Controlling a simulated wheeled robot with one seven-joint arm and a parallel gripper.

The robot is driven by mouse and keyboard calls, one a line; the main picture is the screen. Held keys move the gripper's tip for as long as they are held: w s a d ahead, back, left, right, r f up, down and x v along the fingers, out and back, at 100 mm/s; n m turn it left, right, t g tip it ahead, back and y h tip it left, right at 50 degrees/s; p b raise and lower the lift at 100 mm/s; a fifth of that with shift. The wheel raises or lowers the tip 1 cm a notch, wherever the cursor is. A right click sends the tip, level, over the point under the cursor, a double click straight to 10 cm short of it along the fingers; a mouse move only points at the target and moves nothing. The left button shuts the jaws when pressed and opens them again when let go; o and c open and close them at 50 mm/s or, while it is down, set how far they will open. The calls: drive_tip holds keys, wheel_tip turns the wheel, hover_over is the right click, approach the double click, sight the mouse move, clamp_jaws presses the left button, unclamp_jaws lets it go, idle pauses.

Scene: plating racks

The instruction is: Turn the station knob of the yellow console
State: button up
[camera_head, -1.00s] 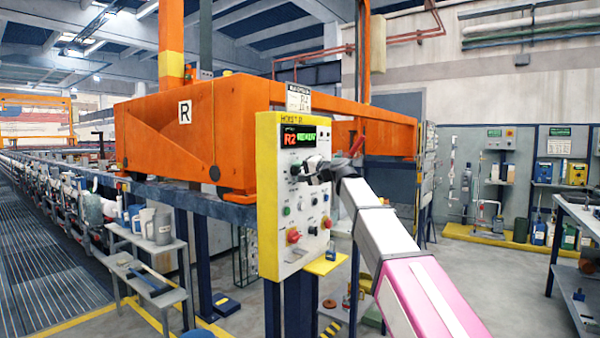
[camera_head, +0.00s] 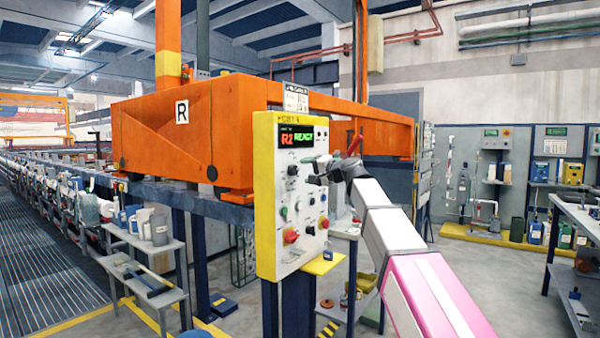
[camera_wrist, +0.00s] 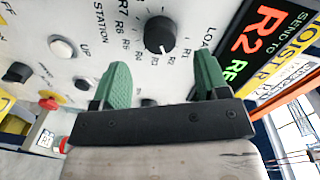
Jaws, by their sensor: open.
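The yellow console (camera_head: 262,215) stands in the middle of the head view, with a pale front panel and a lit display reading R2 READY (camera_head: 298,138). The station knob (camera_wrist: 159,34) is a round black dial with a white pointer mark, ringed by R labels, in the wrist view. In the head view a black knob (camera_head: 292,170) shows on the panel left of my gripper (camera_head: 318,172). In the wrist view my gripper (camera_wrist: 160,82) has two green fingers spread apart, one on each side below the knob. Nothing is between them; I cannot tell their distance from the panel.
A white button (camera_wrist: 61,47) and a black knob (camera_wrist: 17,71) lie left of the station knob in the wrist view. A red button (camera_wrist: 48,103) sits lower left. An orange hoist (camera_head: 190,135) stands behind the console. Open floor lies right of my arm.

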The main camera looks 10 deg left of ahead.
drive_tip(key=v, duration=0.6)
drive_tip(key=d+f+g+h, duration=0.1)
drive_tip(key=d+f+h, duration=0.3)
drive_tip(key=f, duration=0.8)
drive_tip(key=s+d+f+h, duration=0.1)
drive_tip(key=d+f, duration=0.5)
drive_tip(key=f, duration=0.6)
drive_tip(key=d+f+g+h, duration=0.1)
drive_tip(key=d+f+h, duration=0.3)
drive_tip(key=f, duration=0.8)
drive_tip(key=s+d+f+g+h, duration=0.1)
drive_tip(key=s+d+f+h, duration=0.1)
drive_tip(key=s+d+f, duration=0.4)
drive_tip(key=s+d+f+g+h, duration=0.2)
drive_tip(key=s+d+f, duration=0.5)
drive_tip(key=f, duration=0.5)
drive_tip(key=s+d+f+n+g+h, duration=0.1)
drive_tip(key=s+d+f+g+h, duration=0.1)
drive_tip(key=s+d+f, duration=0.4)
wheel_tip(320, 180, down, 3)
drive_tip(key=shift+s+d+f+h, duration=0.25)
drive_tip(key=shift+d+h, duration=0.15)
drive_tip(key=shift+d, duration=0.35)
clamp_jaws()
